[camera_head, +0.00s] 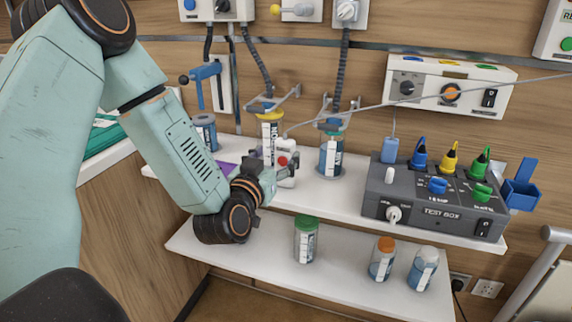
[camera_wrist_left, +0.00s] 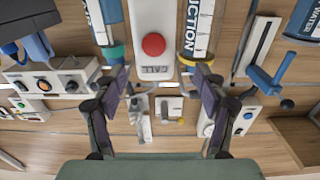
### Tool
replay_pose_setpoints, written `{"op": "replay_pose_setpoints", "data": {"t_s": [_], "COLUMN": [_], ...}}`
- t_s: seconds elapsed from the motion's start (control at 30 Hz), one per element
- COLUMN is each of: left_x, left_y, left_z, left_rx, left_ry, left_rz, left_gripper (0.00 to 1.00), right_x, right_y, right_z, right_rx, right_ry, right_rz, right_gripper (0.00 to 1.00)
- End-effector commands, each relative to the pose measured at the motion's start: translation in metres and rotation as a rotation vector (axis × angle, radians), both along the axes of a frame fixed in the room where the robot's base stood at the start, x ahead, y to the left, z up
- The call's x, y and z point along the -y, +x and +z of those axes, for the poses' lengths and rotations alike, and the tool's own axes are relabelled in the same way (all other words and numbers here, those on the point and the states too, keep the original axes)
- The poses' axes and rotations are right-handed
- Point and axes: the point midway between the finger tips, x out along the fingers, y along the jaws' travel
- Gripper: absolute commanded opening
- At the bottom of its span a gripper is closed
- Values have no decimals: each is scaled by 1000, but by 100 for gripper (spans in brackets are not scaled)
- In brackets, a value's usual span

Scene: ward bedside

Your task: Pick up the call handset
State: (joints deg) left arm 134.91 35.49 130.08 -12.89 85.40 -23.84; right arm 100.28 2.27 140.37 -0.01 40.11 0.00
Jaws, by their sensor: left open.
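The call handset (camera_head: 283,160) is white with a red button and stands at the upper shelf's left part, among labelled canisters. In the left wrist view, the handset (camera_wrist_left: 153,65) shows its red button and the word CALL, upside down. My left gripper (camera_head: 268,178) is right at the handset in the head view and hides part of it. In the wrist view my left gripper (camera_wrist_left: 161,80) is open, one finger on each side of the handset's end. I cannot tell whether the fingers touch it. My right gripper is not in view.
A grey test box (camera_head: 435,200) fills the shelf's right side. A green-capped jar (camera_head: 306,240) stands on the lower shelf (camera_head: 225,250). A thin cord crosses above.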

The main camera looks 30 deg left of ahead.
Motion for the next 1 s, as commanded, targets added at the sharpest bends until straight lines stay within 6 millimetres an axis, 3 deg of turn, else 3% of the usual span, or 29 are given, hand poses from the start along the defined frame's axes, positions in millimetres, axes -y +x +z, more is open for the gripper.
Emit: {"op": "replay_pose_setpoints", "data": {"t_s": [0.33,0.63,1.0], "left_x": [-4,-4,-4], "left_y": [43,50,51], "left_z": [0,0,0], "left_rx": [0,-3,-3], "left_ry": [0,-2,-2], "left_rz": [-3,-4,-4], "left_gripper": [72,72,41], "right_x": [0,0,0], "right_y": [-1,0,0], "right_z": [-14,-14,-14], "right_rx": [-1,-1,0], "right_ry": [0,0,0], "right_rz": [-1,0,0], "right_gripper": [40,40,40]}}
